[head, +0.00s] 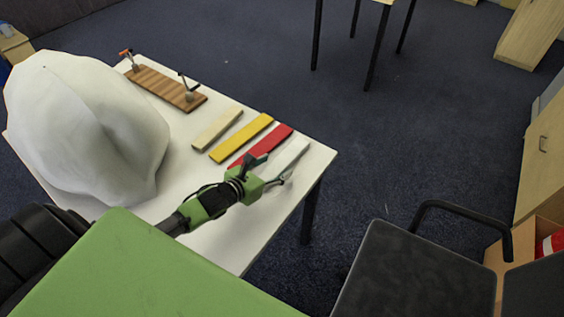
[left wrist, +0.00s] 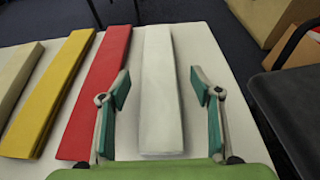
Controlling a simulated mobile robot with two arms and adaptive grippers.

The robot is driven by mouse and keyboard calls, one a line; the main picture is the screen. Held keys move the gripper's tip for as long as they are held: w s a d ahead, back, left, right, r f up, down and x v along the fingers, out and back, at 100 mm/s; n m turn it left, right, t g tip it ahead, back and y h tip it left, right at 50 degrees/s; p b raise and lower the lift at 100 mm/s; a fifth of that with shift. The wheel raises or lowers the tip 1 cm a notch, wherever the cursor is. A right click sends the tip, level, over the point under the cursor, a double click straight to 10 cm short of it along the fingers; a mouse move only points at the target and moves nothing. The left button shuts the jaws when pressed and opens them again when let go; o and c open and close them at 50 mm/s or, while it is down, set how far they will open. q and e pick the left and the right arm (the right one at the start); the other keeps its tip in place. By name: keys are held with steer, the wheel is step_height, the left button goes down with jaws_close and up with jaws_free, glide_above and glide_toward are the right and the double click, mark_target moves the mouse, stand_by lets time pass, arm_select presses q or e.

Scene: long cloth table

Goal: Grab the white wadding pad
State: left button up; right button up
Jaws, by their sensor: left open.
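The white wadding pad (head: 290,156) is a long flat strip on the white table, the last in a row of strips toward the table's right edge. In the left wrist view the white pad (left wrist: 160,95) runs away from me between the two fingers. My left gripper (head: 269,170) is at the pad's near part, partly covering it in the head view. In the left wrist view the left gripper (left wrist: 160,88) is open, one finger on each side of the pad, with gaps to it. My right gripper is not in view.
Beside the pad lie a red strip (head: 262,145), a yellow strip (head: 241,138) and a beige strip (head: 217,128). A wooden board with clamps (head: 165,88) and a large white covered shape (head: 85,125) stand on the table (head: 240,240). A dark chair (head: 415,270) is at the right.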

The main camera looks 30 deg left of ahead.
mark_target(281, 162)
arm_select(q)
steer(key=x, duration=0.3)
steer(key=shift+w+r, duration=0.1)
steer(key=shift+w, duration=0.1)
steer(key=shift+a, duration=0.1)
steer(key=c, duration=1)
steer(key=shift+r, duration=0.15)
